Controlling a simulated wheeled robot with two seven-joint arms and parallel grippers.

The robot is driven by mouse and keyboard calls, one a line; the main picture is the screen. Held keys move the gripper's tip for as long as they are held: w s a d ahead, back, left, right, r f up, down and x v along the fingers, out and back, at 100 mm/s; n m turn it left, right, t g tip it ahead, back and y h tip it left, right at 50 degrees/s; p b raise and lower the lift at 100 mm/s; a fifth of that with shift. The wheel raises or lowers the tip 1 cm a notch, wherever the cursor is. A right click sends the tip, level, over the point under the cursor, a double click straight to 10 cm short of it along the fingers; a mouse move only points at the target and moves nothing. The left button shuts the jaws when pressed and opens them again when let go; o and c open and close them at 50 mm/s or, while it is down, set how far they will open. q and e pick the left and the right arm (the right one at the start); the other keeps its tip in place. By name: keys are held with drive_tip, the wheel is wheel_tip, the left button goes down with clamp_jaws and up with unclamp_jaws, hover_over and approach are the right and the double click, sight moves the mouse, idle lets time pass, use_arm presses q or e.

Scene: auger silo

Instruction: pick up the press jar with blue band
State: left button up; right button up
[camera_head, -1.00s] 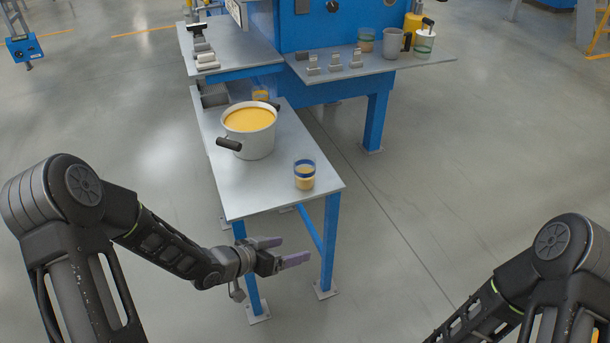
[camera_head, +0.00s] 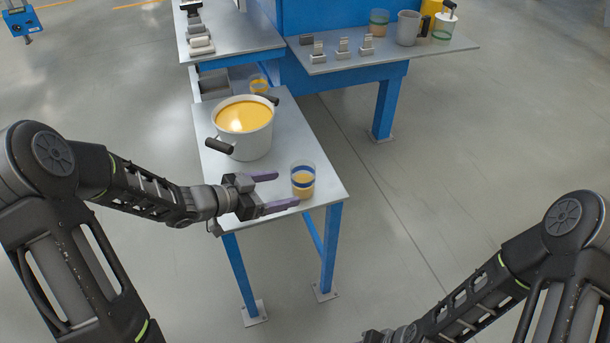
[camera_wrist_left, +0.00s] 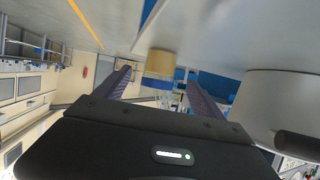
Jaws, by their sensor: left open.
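The press jar with blue band (camera_head: 303,183) is a clear cup with yellowish contents, standing upright near the front right corner of the low grey table. My left gripper (camera_head: 287,189) is open, with its purple fingers pointing right towards the jar from its left side. In the left wrist view, the jar (camera_wrist_left: 158,66) shows ahead, between the two open fingertips (camera_wrist_left: 158,76), with its blue band visible. The jar is not gripped. I cannot tell whether the fingertips overlap its sides. Of my right arm, only links show at lower right; its fingers are out of view.
A large pot (camera_head: 243,128) of orange liquid with black handles stands just behind my left gripper; it also fills the right of the left wrist view (camera_wrist_left: 280,95). A higher shelf (camera_head: 420,57) holds cups and small metal parts.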

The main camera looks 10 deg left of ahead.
sight(304, 183)
use_arm(q)
drive_tip(key=shift+b+x, duration=0.3)
drive_tip(key=shift+x, duration=1)
drive_tip(key=shift+b+x, duration=0.65)
drive_tip(key=shift+x, duration=2.05)
drive_tip(key=shift+r, duration=0.2)
drive_tip(key=shift+c, duration=0.5)
drive_tip(key=c, duration=1.5)
